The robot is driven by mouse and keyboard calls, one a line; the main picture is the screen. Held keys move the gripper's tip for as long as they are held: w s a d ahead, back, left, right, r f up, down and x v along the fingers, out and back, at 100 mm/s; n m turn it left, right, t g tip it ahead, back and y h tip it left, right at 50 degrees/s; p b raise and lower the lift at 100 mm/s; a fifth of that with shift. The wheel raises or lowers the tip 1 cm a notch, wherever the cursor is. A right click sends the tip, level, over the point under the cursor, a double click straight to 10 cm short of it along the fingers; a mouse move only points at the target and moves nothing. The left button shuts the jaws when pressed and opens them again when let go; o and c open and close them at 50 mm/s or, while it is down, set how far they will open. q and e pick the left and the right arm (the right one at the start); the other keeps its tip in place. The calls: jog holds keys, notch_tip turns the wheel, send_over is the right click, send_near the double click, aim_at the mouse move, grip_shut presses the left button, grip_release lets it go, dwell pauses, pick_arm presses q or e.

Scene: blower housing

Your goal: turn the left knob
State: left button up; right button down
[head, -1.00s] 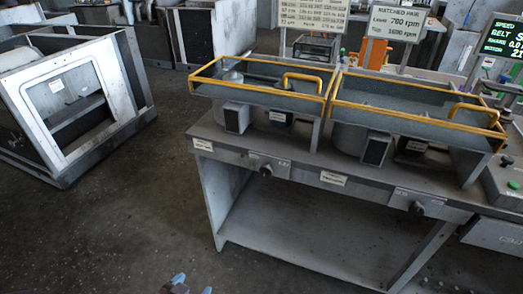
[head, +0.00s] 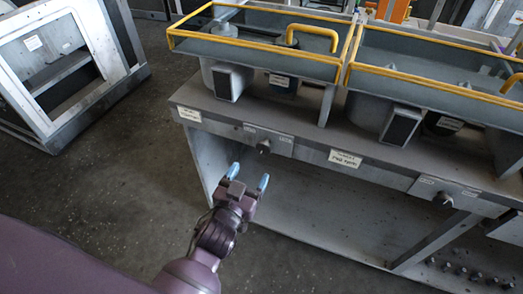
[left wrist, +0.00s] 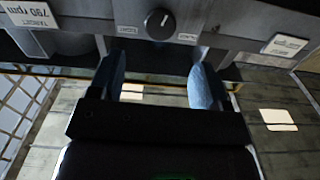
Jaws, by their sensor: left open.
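The left knob (head: 263,147) is a small dark round knob on a grey plate on the bench's front face. In the left wrist view the knob (left wrist: 160,24) is black with a white pointer mark, between two small labels. My left gripper (head: 249,176) is open, its two blue fingertips apart with nothing between them. It is in front of and slightly below the knob, not touching it. In the left wrist view the fingers (left wrist: 156,62) straddle the space below the knob in the picture. My right gripper is not in view.
A second knob (head: 444,200) sits farther right on the same front face. Two yellow-railed grey housings (head: 265,54) stand on the bench. A label (head: 345,159) is between the knobs. A grey framed cabinet (head: 50,70) stands at the left. Open floor (head: 110,185) lies between.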

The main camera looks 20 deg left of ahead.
aim_at(263, 150)
pick_arm(q)
jog(key=w, duration=0.7)
jog(key=shift+d, duration=0.1)
jog(key=shift+w+b, duration=0.3)
jog(key=shift+w, duration=0.35)
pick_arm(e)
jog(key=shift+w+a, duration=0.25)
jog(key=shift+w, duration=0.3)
pick_arm(q)
jog(key=c, duration=0.9)
jog(key=shift+r+m+p, duration=0.1)
jog(key=shift+m+p, duration=0.2)
jog(key=shift+m, duration=0.1)
jog(key=shift+c, duration=0.2)
jog(key=shift+m+p, duration=0.3)
jog(key=shift+m, duration=0.7)
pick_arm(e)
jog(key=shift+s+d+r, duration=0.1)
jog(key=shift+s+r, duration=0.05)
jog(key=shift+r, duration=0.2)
